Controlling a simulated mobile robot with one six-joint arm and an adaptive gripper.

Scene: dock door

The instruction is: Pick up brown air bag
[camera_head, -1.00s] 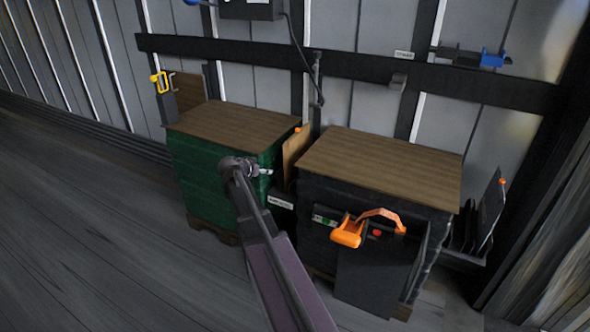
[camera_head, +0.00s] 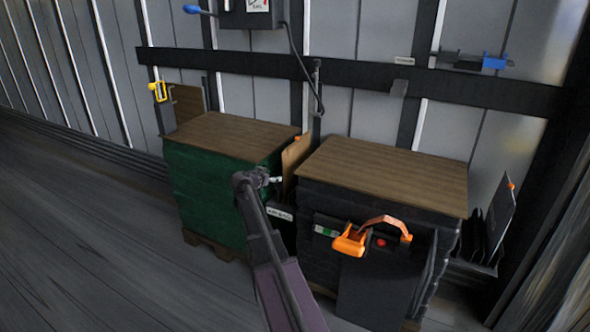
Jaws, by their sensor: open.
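The brown air bag (camera_head: 296,153) stands upright in the gap between the green-wrapped pallet load and the black-wrapped one. Its flat tan face shows, with a small orange spot at its top edge. My gripper (camera_head: 276,180) is at the end of my arm, in front of the green load's right side, just left of and below the bag. It is open and looks apart from the bag. The fingers are small and partly blurred in this view.
The green load (camera_head: 212,195) and black load (camera_head: 312,260) have wooden tops (camera_head: 385,175). An orange-handled tool (camera_head: 349,240) sits on the black load's front. Dark bags (camera_head: 498,220) stand at the right. A control box (camera_head: 251,12) with a hanging cable is above. The floor at left is clear.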

